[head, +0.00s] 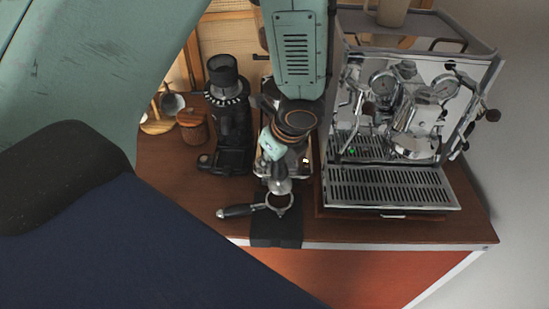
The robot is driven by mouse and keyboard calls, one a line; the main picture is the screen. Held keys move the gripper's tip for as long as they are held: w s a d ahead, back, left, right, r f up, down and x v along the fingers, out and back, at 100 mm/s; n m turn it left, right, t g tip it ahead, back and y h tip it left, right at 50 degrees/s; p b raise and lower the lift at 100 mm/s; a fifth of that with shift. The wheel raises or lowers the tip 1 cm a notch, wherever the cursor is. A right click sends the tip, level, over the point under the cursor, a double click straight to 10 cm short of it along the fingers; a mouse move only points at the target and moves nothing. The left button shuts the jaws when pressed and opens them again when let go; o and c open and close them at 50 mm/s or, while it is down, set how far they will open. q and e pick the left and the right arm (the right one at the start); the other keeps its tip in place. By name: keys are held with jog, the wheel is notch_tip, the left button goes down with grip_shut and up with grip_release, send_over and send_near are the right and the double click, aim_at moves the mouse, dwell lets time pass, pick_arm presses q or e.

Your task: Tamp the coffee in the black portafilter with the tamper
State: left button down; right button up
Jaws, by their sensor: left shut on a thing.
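The black portafilter (237,211) lies at the front of the cart, its handle to the left and its round metal basket at the right end. The basket rests at a black block (275,236) by the front edge. My left gripper (276,161) reaches down from above and is shut on the tamper (280,186), a small silver piece pointing down. The tamper is just behind and above the basket in the picture; I cannot tell whether they touch. The gripper hides the tamper's upper part. The coffee is too small to make out. My right gripper is not in view.
A chrome espresso machine (392,187) stands close on the right. A black grinder (233,120) stands on the left, with a wooden jar (194,127) beside it. The brown counter (190,180) is bare at front left. Its front edge is close to the black block.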

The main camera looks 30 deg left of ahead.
pick_arm(q)
jog(key=f+b, duration=0.1)
jog(key=d+f+b, duration=0.1)
jog(key=f+b, duration=0.1)
jog(key=shift+w+f, duration=0.1)
jog(key=shift+f, duration=0.2)
jog(key=shift+a+f+b, duration=0.1)
jog(key=shift+f+b, duration=0.25)
jog(key=shift+b, duration=0.1)
jog(key=shift+a+f, duration=0.2)
jog(key=shift+a, duration=0.1)
jog(key=shift+r, duration=0.1)
jog(key=shift+d+r, duration=0.1)
jog(key=shift+d, duration=0.2)
jog(key=shift+a, duration=0.5)
